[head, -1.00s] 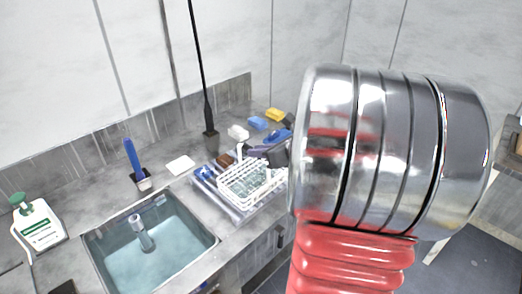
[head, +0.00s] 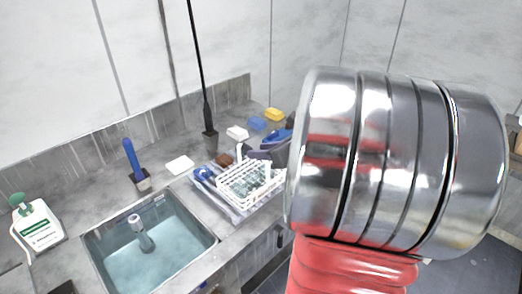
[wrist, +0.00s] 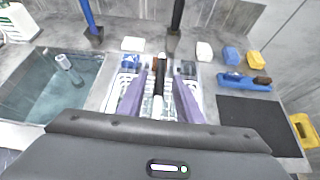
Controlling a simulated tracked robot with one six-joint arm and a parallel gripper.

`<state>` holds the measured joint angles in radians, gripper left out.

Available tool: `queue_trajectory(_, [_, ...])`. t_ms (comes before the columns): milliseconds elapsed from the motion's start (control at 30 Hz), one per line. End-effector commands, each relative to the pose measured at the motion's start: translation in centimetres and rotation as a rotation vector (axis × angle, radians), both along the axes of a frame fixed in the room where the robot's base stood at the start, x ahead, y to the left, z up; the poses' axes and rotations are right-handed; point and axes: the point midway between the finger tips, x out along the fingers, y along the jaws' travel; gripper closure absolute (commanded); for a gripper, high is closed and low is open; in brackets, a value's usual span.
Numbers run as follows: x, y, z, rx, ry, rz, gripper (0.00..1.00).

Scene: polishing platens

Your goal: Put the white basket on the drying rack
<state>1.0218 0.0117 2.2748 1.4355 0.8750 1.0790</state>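The white basket (head: 246,186) is a wire-grid basket on the counter, right of the sink, with a white upright part at its back. It seems to sit over a clear or metallic tray-like base; I cannot tell whether that is the drying rack. In the wrist view the basket's white grid (wrist: 126,82) shows on both sides of my gripper (wrist: 162,78). My gripper's two purple fingers are apart, with a white and dark bar of the basket between them and gaps beside it. In the head view my gripper (head: 268,154) is partly hidden behind my arm.
The sink (head: 150,250) with water lies left of the basket. A soap bottle (head: 38,226), a blue-handled brush (head: 134,160), a white block (head: 180,164) and a black rod in a holder (head: 210,140) stand around. Blue and yellow sponges (wrist: 254,58) and a dark mat (wrist: 252,120) lie to the right.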

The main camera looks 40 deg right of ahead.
Motion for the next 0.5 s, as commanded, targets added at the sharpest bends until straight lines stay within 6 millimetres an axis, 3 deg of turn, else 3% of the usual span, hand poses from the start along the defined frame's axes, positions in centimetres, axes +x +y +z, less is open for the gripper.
queue_trajectory(500, [-6.7,-0.4,3.9,-0.003,0.000,-0.003,0.68])
